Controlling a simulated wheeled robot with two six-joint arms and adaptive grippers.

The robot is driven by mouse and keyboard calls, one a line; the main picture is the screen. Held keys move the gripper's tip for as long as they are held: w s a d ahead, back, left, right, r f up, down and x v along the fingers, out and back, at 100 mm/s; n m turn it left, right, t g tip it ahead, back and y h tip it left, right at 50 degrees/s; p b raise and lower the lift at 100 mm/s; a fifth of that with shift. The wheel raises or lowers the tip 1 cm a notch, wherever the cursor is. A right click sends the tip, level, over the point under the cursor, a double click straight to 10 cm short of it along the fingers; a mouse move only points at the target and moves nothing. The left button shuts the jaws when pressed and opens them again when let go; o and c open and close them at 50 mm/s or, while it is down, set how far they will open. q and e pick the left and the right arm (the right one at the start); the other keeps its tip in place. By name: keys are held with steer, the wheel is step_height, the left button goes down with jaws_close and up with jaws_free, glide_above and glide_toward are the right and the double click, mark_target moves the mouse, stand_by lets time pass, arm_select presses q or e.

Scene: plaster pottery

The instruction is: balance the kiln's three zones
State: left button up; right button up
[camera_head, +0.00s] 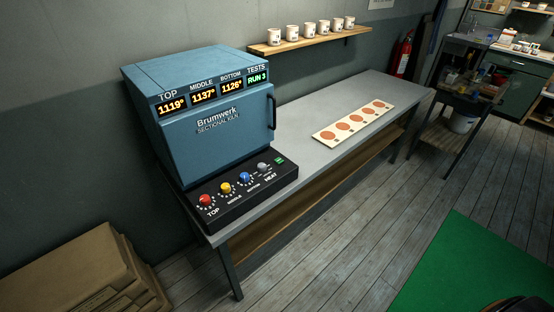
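A blue Brumwerk sectional kiln (211,118) stands at the left end of a grey table, its front door shut. Its displays read TOP 1119° (172,104), MIDDLE 1137° (203,95), BOTTOM 1126° (232,87) and TESTS RUN 3 (258,78). The black control panel (240,189) in front has a red TOP knob (205,200), a yellow MIDDLE knob (226,188), a blue BOTTOM knob (244,177) and a grey HEAT knob (263,167). A green button (279,160) sits at the panel's right. Neither of my grippers shows.
A pale board with several orange discs (351,121) lies on the table (320,97). Several cups stand on a wall shelf (310,40). A fire extinguisher (401,54), a cluttered cart (462,97), stacked brown sacks (92,262) and a green mat (480,262) surround clear wooden floor.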

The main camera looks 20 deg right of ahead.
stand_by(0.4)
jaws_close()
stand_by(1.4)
